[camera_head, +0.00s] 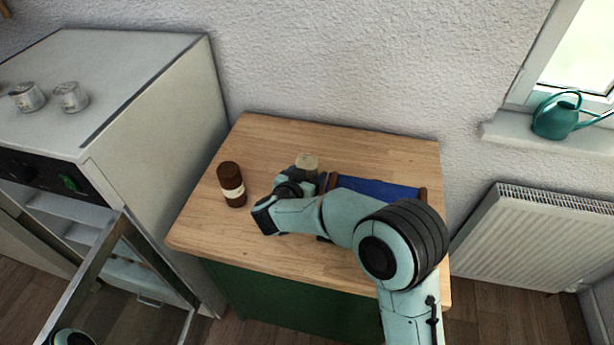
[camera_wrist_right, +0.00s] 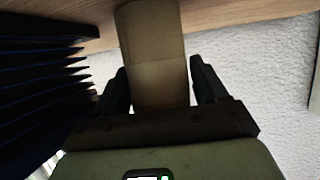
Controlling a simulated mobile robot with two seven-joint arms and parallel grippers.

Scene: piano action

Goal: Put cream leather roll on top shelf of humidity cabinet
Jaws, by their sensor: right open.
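The cream leather roll (camera_head: 307,162) stands upright on the wooden worktop, partly hidden behind my right gripper in the head view. In the right wrist view the roll (camera_wrist_right: 157,50) stands between the two dark fingers of my right gripper (camera_wrist_right: 159,66). The jaws are open, with narrow gaps beside the roll. The humidity cabinet (camera_head: 160,140) is at the left with its glass-framed door (camera_head: 98,262) swung open. Pale shelves (camera_head: 72,207) show inside, partly hidden by the door frame. Only a rounded piece of my left arm shows at the bottom left; its gripper is out of view.
A blue pleated piece with wooden ends (camera_head: 385,190) lies close on the right. Two small tins (camera_head: 70,97) sit on the cabinet top. The worktop's front left (camera_head: 215,235) is clear.

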